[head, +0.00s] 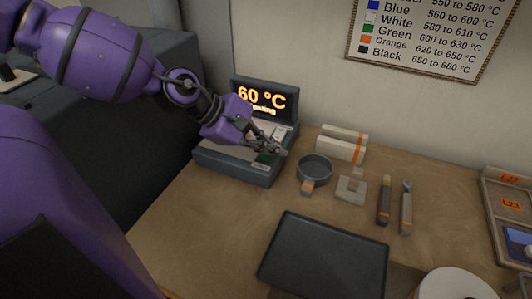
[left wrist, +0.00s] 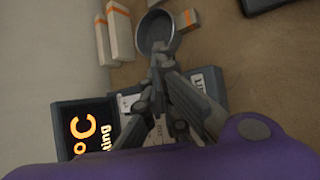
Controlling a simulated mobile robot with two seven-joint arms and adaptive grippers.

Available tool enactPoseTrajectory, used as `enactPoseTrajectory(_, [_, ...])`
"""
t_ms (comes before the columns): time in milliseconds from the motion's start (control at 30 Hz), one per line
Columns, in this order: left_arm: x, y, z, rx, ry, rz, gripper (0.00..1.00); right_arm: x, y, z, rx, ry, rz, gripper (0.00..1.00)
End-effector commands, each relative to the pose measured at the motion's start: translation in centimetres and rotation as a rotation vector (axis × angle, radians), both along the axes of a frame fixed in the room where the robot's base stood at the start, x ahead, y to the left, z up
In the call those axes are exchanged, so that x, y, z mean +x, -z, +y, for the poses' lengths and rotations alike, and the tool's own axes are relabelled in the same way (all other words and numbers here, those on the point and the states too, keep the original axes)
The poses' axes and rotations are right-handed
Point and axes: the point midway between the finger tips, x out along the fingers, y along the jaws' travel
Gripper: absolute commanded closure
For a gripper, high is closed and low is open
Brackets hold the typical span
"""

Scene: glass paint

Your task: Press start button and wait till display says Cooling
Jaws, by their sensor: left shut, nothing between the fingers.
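The heating device (head: 240,162) stands at the back left of the table, with its display (head: 264,98) lit in orange. The display reads "60 °C", perhaps with a cut-off digit in front, and a smaller word ending in "ating" below. The display also shows at the lower left of the left wrist view (left wrist: 88,135). I cannot tell whether the fingertips touch the panel. The start button cannot be made out. My right gripper is not in view.
A round grey pan (head: 314,170) stands right of the device, with white-and-orange boxes (head: 342,143) behind it. A grey stand (head: 351,189) and two handled tools (head: 394,205) lie further right. A dark tray (head: 325,258) lies in front. A colour temperature chart (head: 425,35) hangs on the wall.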

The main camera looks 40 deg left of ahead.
Motion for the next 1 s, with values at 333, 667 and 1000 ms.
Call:
enactPoseTrajectory(333, [0.0,-1.2,0.0,0.001,0.001,-0.002,1.00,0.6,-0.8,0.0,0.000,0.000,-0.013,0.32])
enactPoseTrajectory(667, [0.1,-2.0,0.0,0.001,0.001,-0.004,1.00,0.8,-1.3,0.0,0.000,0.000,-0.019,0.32])
enactPoseTrajectory(1000, [0.0,-5.5,0.0,0.002,0.000,-0.006,1.00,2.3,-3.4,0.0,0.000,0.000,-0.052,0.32])
